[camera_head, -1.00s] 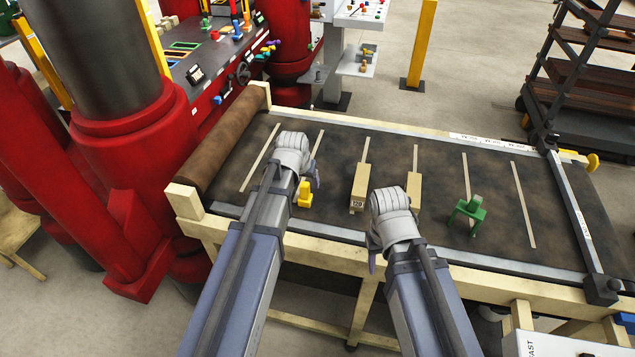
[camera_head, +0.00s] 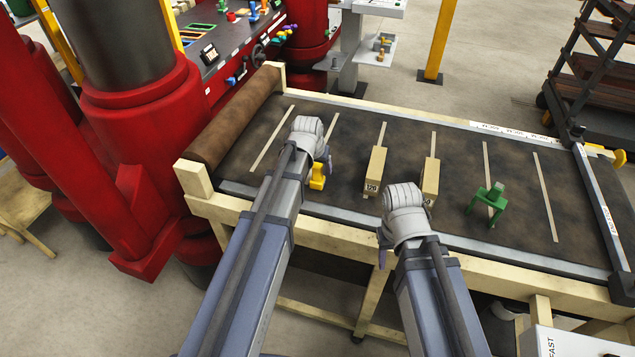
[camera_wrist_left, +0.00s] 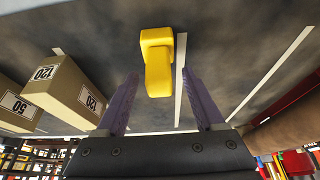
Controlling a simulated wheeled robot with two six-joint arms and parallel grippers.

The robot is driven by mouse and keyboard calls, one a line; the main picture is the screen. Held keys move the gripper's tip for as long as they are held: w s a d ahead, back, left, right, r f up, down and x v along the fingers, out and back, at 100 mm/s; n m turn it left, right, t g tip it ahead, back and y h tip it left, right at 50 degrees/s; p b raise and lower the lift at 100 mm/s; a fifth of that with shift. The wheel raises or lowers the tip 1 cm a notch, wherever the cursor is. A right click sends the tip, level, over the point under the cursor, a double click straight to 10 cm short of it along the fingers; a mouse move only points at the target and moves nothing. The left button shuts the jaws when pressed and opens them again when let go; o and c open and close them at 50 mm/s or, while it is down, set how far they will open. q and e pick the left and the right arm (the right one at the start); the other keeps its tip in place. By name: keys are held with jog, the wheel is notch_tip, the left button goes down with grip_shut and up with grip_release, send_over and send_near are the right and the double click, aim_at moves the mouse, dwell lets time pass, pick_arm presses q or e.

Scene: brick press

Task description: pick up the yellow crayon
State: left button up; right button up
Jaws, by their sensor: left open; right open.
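A chunky yellow piece (camera_head: 317,178), the only yellow thing lying on the dark belt near its left part, stands where the task's crayon could be; its shape looks more like a block with a narrower bar. In the left wrist view the yellow piece (camera_wrist_left: 158,65) is ahead, roughly in line with the gap between the fingers. My left gripper (camera_wrist_left: 160,100) is open and empty, its purple fingers on either side of that line. In the head view the left gripper (camera_head: 326,162) is above and partly hides the yellow piece. My right gripper (camera_head: 385,240) is open near the belt's front edge, its fingers mostly hidden.
Two tan boxes (camera_head: 375,172) (camera_head: 430,180) and a green piece (camera_head: 487,203) stand on the belt (camera_head: 350,115) to the right. A brown roller (camera_head: 235,118) and red columns (camera_head: 145,130) are at the left. The belt's right part is mostly clear.

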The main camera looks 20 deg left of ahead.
pick_arm(q)
jog(key=shift+b+x, duration=0.55)
jog(key=shift+x, duration=0.55)
pick_arm(e)
jog(key=shift+f, duration=0.95)
pick_arm(q)
grip_shut()
jog(key=shift+r, duration=0.15)
notch_tip(320, 180, up, 10)
jog(key=p, duration=1)
pick_arm(e)
notch_tip(320, 180, up, 10)
